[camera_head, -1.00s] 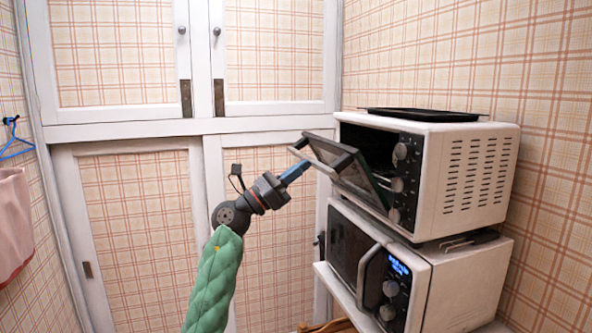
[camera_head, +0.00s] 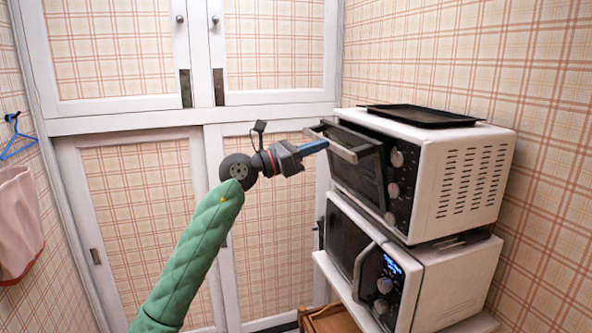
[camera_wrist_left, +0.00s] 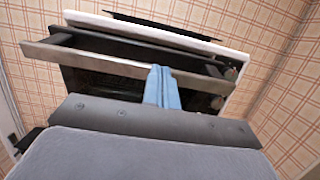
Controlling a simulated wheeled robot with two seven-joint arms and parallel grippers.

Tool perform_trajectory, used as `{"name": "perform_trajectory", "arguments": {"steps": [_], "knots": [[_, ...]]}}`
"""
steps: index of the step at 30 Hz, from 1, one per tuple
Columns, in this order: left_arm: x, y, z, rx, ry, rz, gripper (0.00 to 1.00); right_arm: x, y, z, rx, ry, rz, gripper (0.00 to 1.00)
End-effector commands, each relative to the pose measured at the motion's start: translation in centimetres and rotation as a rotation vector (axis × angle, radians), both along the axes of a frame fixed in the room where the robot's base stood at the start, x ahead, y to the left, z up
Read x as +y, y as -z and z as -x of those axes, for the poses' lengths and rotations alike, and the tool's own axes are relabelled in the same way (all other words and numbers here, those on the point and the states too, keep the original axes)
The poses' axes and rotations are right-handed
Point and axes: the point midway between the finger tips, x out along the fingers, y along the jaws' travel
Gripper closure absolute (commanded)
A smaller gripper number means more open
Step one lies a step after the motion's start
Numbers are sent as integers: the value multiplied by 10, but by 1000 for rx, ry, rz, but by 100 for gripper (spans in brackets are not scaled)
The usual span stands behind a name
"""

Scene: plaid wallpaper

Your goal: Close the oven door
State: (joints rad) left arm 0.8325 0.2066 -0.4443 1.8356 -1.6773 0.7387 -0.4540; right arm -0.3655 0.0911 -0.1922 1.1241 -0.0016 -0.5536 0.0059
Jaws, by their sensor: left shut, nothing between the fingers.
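The white oven (camera_head: 465,175) stands on top of a microwave at the right. Its dark door (camera_head: 360,168) is hinged at the bottom and stands a little ajar, its top edge tilted out from the oven front. The door's bar handle (camera_head: 335,146) runs along the top. My left gripper (camera_head: 326,145) is shut and empty, its blue fingertips at the handle; contact is hard to tell. In the left wrist view the blue fingers (camera_wrist_left: 161,87) lie together in front of the door, overlapping the handle (camera_wrist_left: 120,52). My right gripper is not in view.
A black tray (camera_head: 421,116) lies on top of the oven. The microwave (camera_head: 425,285) below has its door shut and rests on a white shelf. White-framed cabinet doors (camera_head: 140,125) fill the back. A pink cloth (camera_head: 18,220) and blue hanger (camera_head: 16,140) hang at the left.

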Motion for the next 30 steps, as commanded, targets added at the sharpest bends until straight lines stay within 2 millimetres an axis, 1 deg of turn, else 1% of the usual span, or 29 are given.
{"name": "perform_trajectory", "arguments": {"steps": [3,8,18,24,30], "knots": [[-8,-7,-2,-1,1,4,100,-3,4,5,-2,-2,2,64],[-18,-15,-5,-2,1,3,100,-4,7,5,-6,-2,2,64],[-39,-27,-12,-3,1,4,100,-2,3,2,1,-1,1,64],[-43,-30,-14,-2,0,6,100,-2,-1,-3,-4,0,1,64],[-44,-31,-14,-2,1,6,100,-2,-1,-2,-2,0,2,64]]}}
